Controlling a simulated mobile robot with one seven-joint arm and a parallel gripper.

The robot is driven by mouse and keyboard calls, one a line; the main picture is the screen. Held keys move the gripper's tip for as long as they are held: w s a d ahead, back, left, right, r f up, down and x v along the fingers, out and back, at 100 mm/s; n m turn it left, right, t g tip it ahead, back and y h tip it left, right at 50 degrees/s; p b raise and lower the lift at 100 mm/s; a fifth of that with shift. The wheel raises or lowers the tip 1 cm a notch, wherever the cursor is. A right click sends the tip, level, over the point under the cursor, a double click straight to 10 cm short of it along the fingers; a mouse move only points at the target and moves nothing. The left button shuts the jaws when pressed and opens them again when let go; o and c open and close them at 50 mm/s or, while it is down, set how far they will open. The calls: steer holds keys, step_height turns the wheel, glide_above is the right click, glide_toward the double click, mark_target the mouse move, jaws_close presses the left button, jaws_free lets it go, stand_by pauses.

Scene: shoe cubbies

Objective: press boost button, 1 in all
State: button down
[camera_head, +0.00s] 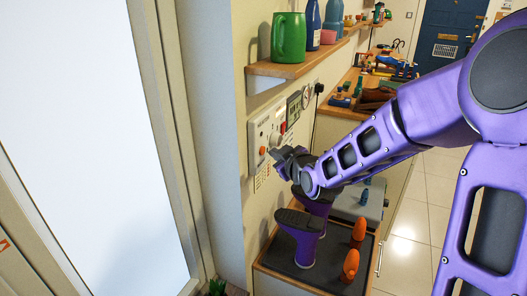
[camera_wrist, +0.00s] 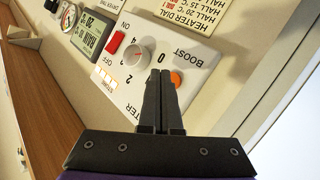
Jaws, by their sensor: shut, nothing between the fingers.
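The boost button is a round orange button (camera_head: 262,151) on the white heater panel (camera_head: 257,131) on the wall. In the wrist view the panel appears upside down, with the orange button (camera_wrist: 177,78) under the word BOOST. My gripper (camera_head: 275,154) is in front of the panel. In the wrist view its two fingers (camera_wrist: 160,72) are shut together with nothing between them. Their tips overlap the panel between the dial and the button, just beside the button's left edge. I cannot tell whether they touch the panel.
A numbered dial (camera_wrist: 138,56) and a red switch (camera_wrist: 116,42) are on the same panel. A display (camera_wrist: 91,32) is beside it. A shelf with a green mug (camera_head: 289,38) is above. Purple boots (camera_head: 300,228) stand on the dark tray below.

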steer(key=shift+a, duration=0.15)
steer(key=shift+w+a, duration=0.15)
steer(key=shift+a, duration=0.1)
steer(key=shift+w+a, duration=0.15)
steer(key=shift+a, duration=0.2)
stand_by(1.1)
steer(key=shift+d, duration=0.1)
steer(key=shift+s+d, duration=0.3)
steer(key=shift+d, duration=0.35)
steer(key=shift+s+d+p, duration=0.35)
steer(key=shift+d, duration=0.4)
steer(key=shift+s+d+p, duration=0.3)
steer(key=shift+d, duration=0.5)
steer(key=shift+s+d+p, duration=0.35)
steer(key=shift+d, duration=0.4)
